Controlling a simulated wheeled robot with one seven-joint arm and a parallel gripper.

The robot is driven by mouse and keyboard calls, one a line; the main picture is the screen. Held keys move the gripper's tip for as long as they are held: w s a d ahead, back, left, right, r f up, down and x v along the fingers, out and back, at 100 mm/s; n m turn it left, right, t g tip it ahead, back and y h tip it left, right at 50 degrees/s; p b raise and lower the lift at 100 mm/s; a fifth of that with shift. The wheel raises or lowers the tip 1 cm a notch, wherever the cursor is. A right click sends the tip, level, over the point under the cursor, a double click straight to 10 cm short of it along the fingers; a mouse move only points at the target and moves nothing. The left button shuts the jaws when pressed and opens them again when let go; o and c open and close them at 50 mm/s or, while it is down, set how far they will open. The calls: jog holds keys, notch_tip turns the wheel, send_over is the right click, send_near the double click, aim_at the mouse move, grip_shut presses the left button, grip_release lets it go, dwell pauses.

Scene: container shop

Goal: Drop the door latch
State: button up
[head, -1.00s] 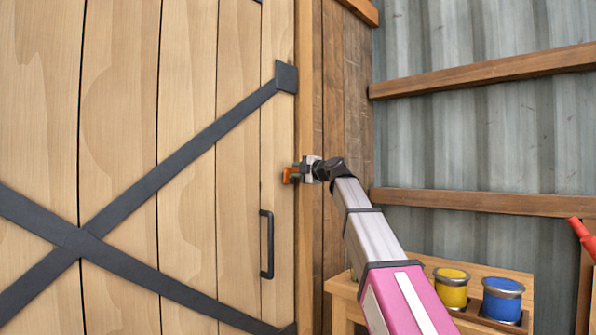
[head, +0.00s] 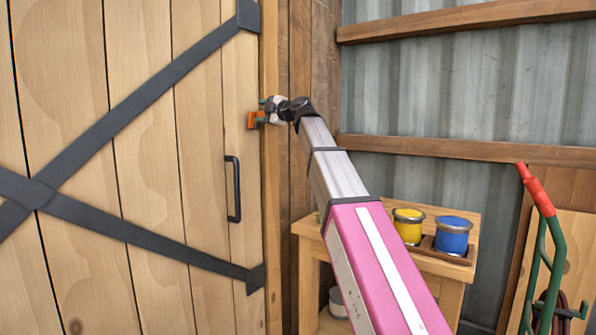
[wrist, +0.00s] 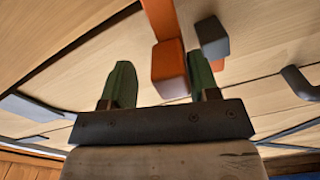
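The door latch is an orange bar with a block end (wrist: 170,68), on the pale plank door (head: 140,130) near its right edge. In the head view the orange latch (head: 253,120) shows just left of my gripper (head: 264,112). In the wrist view my gripper's two green fingers (wrist: 160,84) stand apart. The orange block shows between them, nearer the right finger; I cannot tell whether they touch. A dark grey block (wrist: 211,38) sits beside the bar, beyond the right finger. The door looks shut against its frame.
A black door handle (head: 233,188) is below the latch. A wooden table (head: 450,285) at the right bears a yellow can (head: 408,228) and a blue can (head: 453,238). A green hand truck with a red grip (head: 535,190) stands further right.

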aim_at(267, 95)
jog(key=r+m, duration=0.1)
jog(key=m, duration=0.1)
jog(key=w+r+m, duration=0.1)
jog(key=shift+d+r, duration=0.3)
jog(key=shift+d, duration=0.05)
jog(key=w+d+r+m, duration=0.1)
jog(key=m, duration=0.1)
jog(key=w+d+r+m, duration=0.1)
jog(key=w+m, duration=0.1)
jog(key=m, duration=0.1)
jog(key=w+d+r+m, duration=0.1)
jog(key=r+m, duration=0.1)
jog(key=shift+w+d+m, duration=0.15)
jog(key=shift+w+m, duration=0.05)
jog(key=shift+m, duration=0.2)
jog(key=v, duration=1.1)
jog(key=w+d+f+m+g+h, duration=0.1)
jog(key=f+m+h, duration=0.1)
jog(key=f, duration=1.4)
jog(key=w+d+f+m+g+h, duration=0.1)
jog(key=d+f+m+h, duration=0.1)
jog(key=f, duration=1.5)
jog(key=shift+m+h, duration=0.6)
jog(key=shift+m, duration=0.3)
